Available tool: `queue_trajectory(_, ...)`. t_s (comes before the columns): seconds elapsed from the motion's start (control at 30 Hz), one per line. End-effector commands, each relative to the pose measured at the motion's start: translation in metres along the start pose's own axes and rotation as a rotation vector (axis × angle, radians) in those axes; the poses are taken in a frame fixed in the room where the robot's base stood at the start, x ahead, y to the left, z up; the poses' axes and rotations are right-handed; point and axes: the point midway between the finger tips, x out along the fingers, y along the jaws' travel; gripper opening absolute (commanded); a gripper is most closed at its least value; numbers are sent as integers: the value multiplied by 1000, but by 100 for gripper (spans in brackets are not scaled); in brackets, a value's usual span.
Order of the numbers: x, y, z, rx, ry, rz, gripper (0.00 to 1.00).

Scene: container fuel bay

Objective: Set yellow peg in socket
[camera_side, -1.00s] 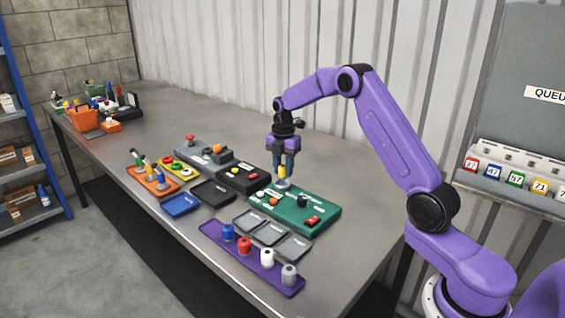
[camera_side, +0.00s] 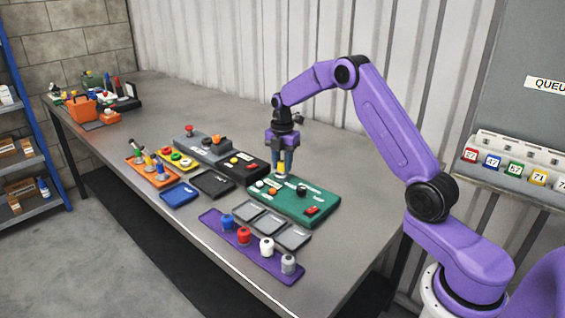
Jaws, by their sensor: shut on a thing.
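My gripper (camera_side: 282,173) points straight down over the far left end of the green board (camera_side: 283,211). It is shut on the yellow peg (camera_side: 281,168), which stands upright between the fingertips. The peg's lower end is at or just above the board; the exact gap cannot be told. The socket under it is mostly hidden by the peg and fingertips.
A black knob (camera_side: 302,190) and a red switch (camera_side: 311,210) sit on the board close by. A black box (camera_side: 240,172) stands left of it. Grey trays (camera_side: 270,223) and a purple rack (camera_side: 252,250) with several coloured pegs lie in front.

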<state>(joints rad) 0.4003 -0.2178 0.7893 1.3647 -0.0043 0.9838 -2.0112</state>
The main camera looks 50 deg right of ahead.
Motion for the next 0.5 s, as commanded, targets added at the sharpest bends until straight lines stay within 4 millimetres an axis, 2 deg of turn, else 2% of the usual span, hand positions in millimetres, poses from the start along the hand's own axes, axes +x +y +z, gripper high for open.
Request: queue_trajectory(0.5,5,0,0,0,0,0,3)
